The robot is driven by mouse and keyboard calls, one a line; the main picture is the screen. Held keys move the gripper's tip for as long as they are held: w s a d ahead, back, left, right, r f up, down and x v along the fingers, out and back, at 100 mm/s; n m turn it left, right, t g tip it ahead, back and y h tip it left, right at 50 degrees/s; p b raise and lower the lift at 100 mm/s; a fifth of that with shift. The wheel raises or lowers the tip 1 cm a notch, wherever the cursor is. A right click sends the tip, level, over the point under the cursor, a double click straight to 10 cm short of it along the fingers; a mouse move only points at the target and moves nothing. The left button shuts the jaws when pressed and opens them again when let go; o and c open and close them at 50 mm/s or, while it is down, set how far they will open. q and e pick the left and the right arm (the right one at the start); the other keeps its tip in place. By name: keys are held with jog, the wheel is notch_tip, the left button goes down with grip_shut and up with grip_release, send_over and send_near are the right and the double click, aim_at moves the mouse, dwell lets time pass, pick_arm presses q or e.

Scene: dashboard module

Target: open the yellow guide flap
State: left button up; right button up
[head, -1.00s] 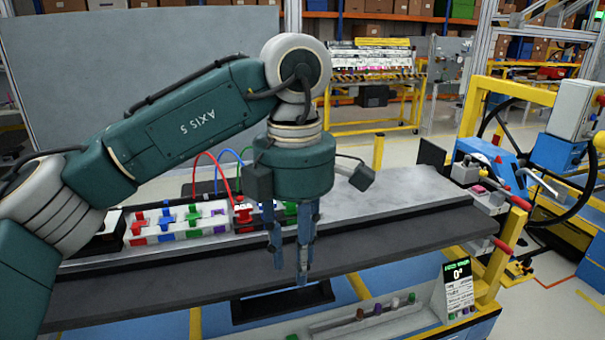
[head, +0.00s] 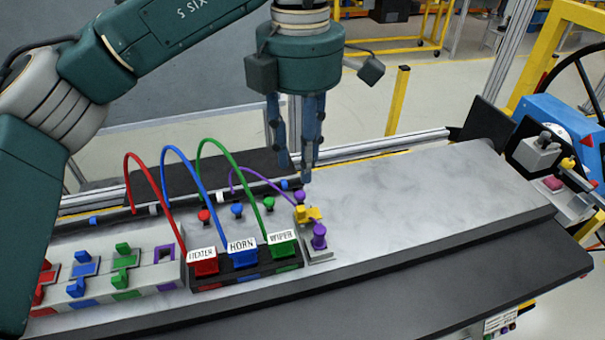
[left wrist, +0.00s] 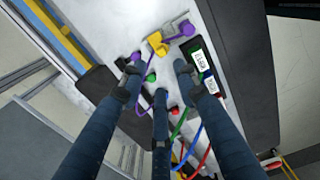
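The yellow guide flap (head: 306,214) is a small yellow piece on the grey dashboard panel (head: 420,190). It sits between a purple knob (head: 299,196) behind it and a purple cylinder (head: 319,237) in front. In the left wrist view the flap (left wrist: 157,43) lies beyond the fingertips, near the top. My left gripper (head: 296,170) points down, above and slightly behind the flap, apart from it. It is open and empty; its three fingers stand spread in the left wrist view (left wrist: 159,82). Whether the flap is open or closed is unclear. My right gripper is not in view.
Left of the flap stand red, blue and green connectors labelled HEATER (head: 203,262), HORN (head: 243,254) and WIPER (head: 284,244), with cables arching up near the gripper. Several small knobs (head: 237,210) stand behind them. The panel to the right is bare.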

aim_at(301, 208)
pick_arm(q)
jog(key=f, duration=0.2)
jog(key=s+f+p, duration=0.1)
jog(key=f, duration=0.1)
jog(key=shift+f, duration=0.3)
jog(key=f, duration=0.3)
jog(key=f+p, duration=0.1)
jog(key=shift+w+f, duration=0.2)
jog(key=shift+w, duration=0.15)
jog(key=shift+s+f, duration=0.1)
jog(key=shift+f, duration=0.65)
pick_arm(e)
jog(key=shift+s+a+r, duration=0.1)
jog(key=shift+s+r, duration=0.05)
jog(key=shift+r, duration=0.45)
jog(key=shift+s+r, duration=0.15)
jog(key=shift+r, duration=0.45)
pick_arm(q)
jog(key=shift+c, duration=0.5)
grip_shut()
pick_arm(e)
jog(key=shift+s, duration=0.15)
